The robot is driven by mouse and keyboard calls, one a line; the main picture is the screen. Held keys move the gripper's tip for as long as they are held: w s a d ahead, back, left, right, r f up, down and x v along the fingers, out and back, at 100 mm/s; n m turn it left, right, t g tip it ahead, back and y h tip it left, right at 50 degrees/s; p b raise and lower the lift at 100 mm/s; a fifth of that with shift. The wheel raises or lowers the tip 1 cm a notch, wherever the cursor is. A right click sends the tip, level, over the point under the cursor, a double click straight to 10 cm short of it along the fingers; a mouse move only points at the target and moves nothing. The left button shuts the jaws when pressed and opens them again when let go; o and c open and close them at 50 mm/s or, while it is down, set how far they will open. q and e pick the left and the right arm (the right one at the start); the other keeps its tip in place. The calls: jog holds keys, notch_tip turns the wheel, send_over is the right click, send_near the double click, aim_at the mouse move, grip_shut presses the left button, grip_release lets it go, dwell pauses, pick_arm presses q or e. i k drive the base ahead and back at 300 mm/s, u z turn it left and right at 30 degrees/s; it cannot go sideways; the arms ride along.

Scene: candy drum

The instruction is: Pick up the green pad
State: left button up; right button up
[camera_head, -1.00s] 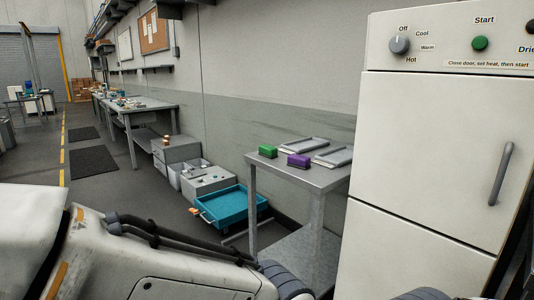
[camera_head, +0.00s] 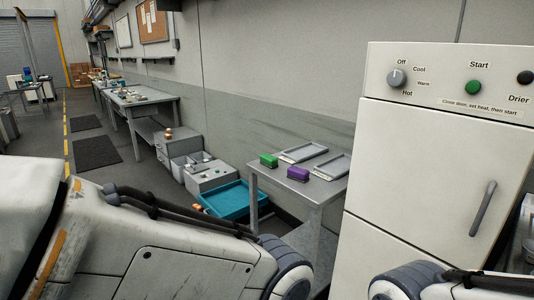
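The green pad (camera_head: 269,160) is a small green block near the far left corner of the grey metal side table (camera_head: 318,190). A purple pad (camera_head: 298,173) sits to its right, a little nearer. My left arm fills the lower left of the head view and part of my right arm shows at the lower right. Neither gripper shows in the view, so I cannot see whether they are open or shut. Nothing touches the green pad.
Two grey trays, one on the left (camera_head: 303,152) and one on the right (camera_head: 333,167), lie behind the pads. A white drier cabinet (camera_head: 430,160) stands right of the table. A teal tray (camera_head: 232,200) and grey drawer units (camera_head: 210,178) sit low on the left.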

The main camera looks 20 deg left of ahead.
aim_at(271, 162)
jog(key=u, duration=0.55)
jog(key=i, duration=0.7)
jog(key=u, duration=0.7)
jog(key=i, duration=1.35)
jog(key=z, duration=1.2)
jog(key=i, duration=0.55)
jog(key=z, duration=0.5)
